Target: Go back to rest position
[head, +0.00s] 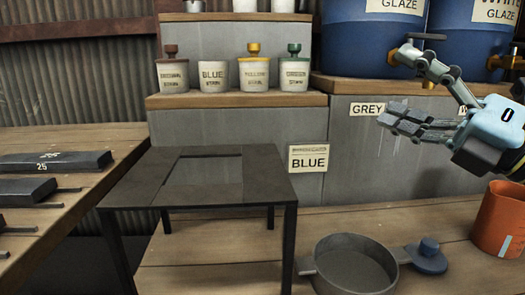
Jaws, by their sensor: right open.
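My right gripper (405,88) is at the right of the head view, in front of the blue glaze barrels and the grey shelf. Its fingers are spread wide apart and nothing is between them. The upper finger's tip overlaps the brass tap of the nearer barrel in the picture; I cannot tell whether they touch. The lower finger covers part of the shelf front by the GREY label (367,109). My left gripper is not in view.
A dark low table (255,180) with a square recess stands at centre. A grey pan (350,262), a small blue-knobbed lid (428,258) and an orange bucket (498,222) stand on the wooden surface. Dark bars (55,161) lie on the left bench.

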